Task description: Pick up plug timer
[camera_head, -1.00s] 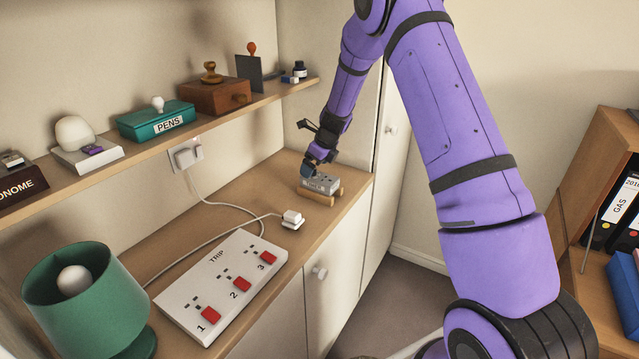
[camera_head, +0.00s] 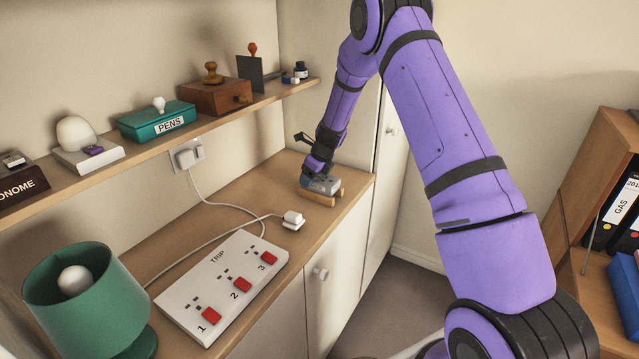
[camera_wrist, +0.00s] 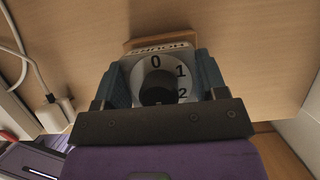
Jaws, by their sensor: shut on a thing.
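The plug timer (camera_head: 322,184) is a small grey block on a low wooden stand (camera_head: 318,199) at the far right end of the desk. In the wrist view the plug timer (camera_wrist: 158,80) shows a pale face with a dark dial and the digits 0, 1 and 2. My gripper (camera_head: 314,176) is over it, with its blue fingers (camera_wrist: 165,80) shut on its two sides. The timer still appears to sit at the stand; I cannot tell whether it touches it. The gripper hides part of the timer in the head view.
A white trip panel (camera_head: 190,297) with red switches lies on the desk (camera_head: 150,265). A white plug (camera_head: 293,218) on a cable lies near the timer. A green lamp (camera_head: 80,300) stands at front left. A shelf (camera_head: 140,143) with a pens box runs above.

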